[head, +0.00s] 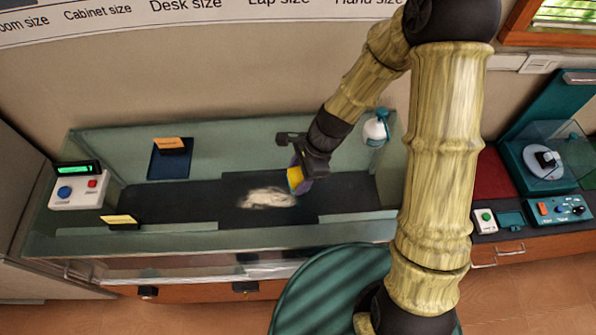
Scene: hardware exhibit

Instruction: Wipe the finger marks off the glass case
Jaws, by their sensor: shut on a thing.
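The glass case (90,245) is a long, greenish, see-through box with a dark floor, standing against the wall. A whitish, smeary patch (267,198) shows near its middle and looks like the finger marks. I cannot tell for sure on which pane it lies. My gripper (303,176) is shut on a yellow and purple sponge (295,179), just right of and above the patch in the picture. My gripper hides part of the sponge, and I cannot tell whether the sponge touches the glass.
A white spray bottle (376,130) with a blue-green top stands at the case's right end. A box with buttons and a green display (79,186) is at the left end. Orange and yellow labels (119,220) show around the case. Another bench with devices (560,209) is at right.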

